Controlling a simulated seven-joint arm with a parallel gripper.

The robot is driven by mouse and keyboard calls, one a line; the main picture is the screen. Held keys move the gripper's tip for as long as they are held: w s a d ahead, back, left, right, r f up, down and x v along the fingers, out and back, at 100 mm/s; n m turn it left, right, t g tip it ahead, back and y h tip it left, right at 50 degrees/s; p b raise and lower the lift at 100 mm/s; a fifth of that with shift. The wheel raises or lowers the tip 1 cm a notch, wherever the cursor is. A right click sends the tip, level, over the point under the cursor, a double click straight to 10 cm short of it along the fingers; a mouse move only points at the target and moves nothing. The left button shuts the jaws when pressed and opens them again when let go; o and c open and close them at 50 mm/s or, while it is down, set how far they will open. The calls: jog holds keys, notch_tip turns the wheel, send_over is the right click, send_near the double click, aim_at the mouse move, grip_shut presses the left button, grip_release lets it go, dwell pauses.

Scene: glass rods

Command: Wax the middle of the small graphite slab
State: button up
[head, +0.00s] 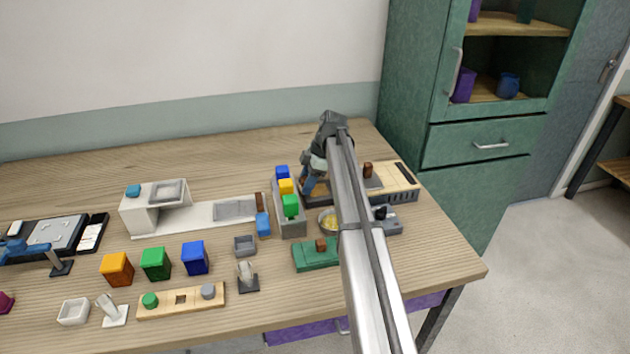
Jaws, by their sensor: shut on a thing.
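My gripper (308,187) is at the back right of the table, pointing down beside the grey rack. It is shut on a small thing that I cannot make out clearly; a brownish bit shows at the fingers. A dark grey slab-like base (322,199) lies just right of the fingers, partly hidden by my arm; I cannot tell if it is the small graphite slab. A round dish with yellow content (327,224), possibly wax, stands in front of the gripper, its right side hidden by my arm.
The grey rack (291,226) holds blue, yellow and green blocks. A green block with a brown knob (312,259) lies in front. A tan-topped unit (398,178) and a grey device (390,226) stand right of my arm. The table's back left is clear.

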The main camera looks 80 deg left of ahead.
aim_at(324, 190)
jog(key=shift+w, duration=3.35)
jog(key=shift+w+d, duration=0.1)
jog(key=shift+d, duration=0.55)
jog(key=shift+s+a, duration=0.15)
jog(key=shift+s, duration=3.4)
jog(key=shift+w, duration=3.45)
jog(key=shift+w+r, duration=0.15)
jog(key=shift+r, duration=0.05)
notch_tip(324, 190, up, 8)
jog(key=shift+f, duration=0.2)
